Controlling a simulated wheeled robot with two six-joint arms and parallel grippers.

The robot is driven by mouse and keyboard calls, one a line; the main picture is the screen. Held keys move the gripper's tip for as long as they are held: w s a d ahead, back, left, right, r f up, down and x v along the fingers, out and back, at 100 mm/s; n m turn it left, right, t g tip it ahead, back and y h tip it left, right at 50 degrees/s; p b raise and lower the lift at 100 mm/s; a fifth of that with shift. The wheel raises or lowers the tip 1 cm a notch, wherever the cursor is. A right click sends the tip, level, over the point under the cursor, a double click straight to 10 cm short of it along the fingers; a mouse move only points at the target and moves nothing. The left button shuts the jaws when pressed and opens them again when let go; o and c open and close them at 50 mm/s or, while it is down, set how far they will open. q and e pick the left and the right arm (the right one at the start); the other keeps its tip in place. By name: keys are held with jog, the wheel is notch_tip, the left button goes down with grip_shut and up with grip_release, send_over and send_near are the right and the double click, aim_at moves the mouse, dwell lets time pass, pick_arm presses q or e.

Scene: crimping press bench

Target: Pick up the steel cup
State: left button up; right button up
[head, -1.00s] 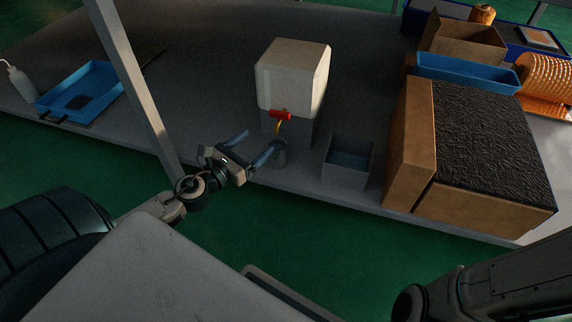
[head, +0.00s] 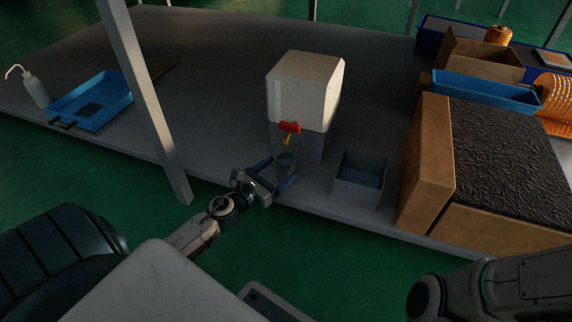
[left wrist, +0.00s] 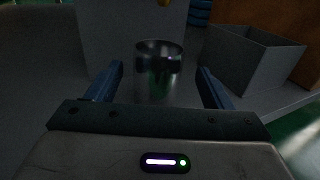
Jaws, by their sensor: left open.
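The steel cup (head: 287,160) stands upright on the bench below the red and yellow tap (head: 289,128) of a white box-shaped dispenser (head: 304,88). My left gripper (head: 284,167) is open at the cup, coming from the near edge. In the left wrist view the cup (left wrist: 158,72) shows ahead between the two blue fingers of my left gripper (left wrist: 161,66), with a gap on each side. How far the fingertips reach along the cup is hard to tell. My right gripper is not in view; only part of that arm shows at lower right.
A grey open bin (head: 360,180) stands right of the cup. A large brown box with a black textured top (head: 505,150) is farther right. A grey post (head: 150,110) rises left of my left gripper. A blue tray (head: 92,100) lies at far left.

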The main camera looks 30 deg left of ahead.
aim_at(293, 158)
pick_arm(q)
jog(key=w, duration=0.1)
jog(key=w+p, duration=0.1)
jog(key=w, duration=0.1)
jog(key=w+p, duration=0.1)
jog(key=w, duration=0.1)
jog(key=shift+w+d+r, duration=0.1)
jog(key=shift+d+r, duration=0.1)
jog(key=shift+d, duration=0.1)
jog(key=shift+w+f, duration=0.15)
jog(key=shift+w, duration=0.1)
jog(key=shift+c, duration=0.2)
jog(key=c, duration=1.3)
jog(key=shift+p, duration=0.3)
